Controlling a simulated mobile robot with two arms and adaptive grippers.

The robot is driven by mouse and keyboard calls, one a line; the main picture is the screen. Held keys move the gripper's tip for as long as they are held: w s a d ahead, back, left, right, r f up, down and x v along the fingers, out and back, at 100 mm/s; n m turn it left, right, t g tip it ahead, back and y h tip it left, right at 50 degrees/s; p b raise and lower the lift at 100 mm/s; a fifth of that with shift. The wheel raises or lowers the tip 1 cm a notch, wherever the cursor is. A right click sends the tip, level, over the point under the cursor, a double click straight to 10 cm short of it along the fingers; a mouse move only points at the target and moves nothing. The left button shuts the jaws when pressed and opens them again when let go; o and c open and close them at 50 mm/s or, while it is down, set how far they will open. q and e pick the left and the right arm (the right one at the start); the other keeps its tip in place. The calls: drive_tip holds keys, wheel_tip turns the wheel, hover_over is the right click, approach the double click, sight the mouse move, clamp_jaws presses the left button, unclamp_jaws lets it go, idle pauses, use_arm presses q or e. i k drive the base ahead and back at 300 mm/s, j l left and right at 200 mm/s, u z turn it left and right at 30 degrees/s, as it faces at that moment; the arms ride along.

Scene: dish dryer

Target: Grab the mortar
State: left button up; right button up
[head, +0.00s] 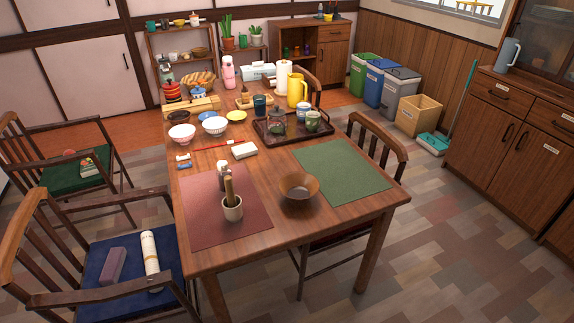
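A small whitish mortar (232,211) stands upright on the red placemat (203,228) near the front of the wooden table. A brown wooden pestle (229,190) leans up out of it. A small grey bottle-like item (222,172) stands just behind the pestle and is partly hidden by it. A brown bowl (298,189) sits to the right of the mortar, apart from it, at the left edge of the green placemat (346,172). Neither of my grippers is in view.
The wooden table (196,262) has bowls, a yellow pitcher (297,90) and a dark tray (265,131) farther back. Chairs stand at its left, including one with a blue seat (102,290), and at its right. Floor is open at the front right.

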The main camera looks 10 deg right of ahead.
sight(299, 188)
drive_tip(key=i+l+u, duration=0.3)
drive_tip(key=l, duration=0.3)
drive_tip(key=i+l+u, duration=0.1)
drive_tip(key=l, duration=0.25)
drive_tip(key=i+l+u, duration=0.3)
drive_tip(key=l, duration=0.45)
drive_tip(key=i, duration=0.1)
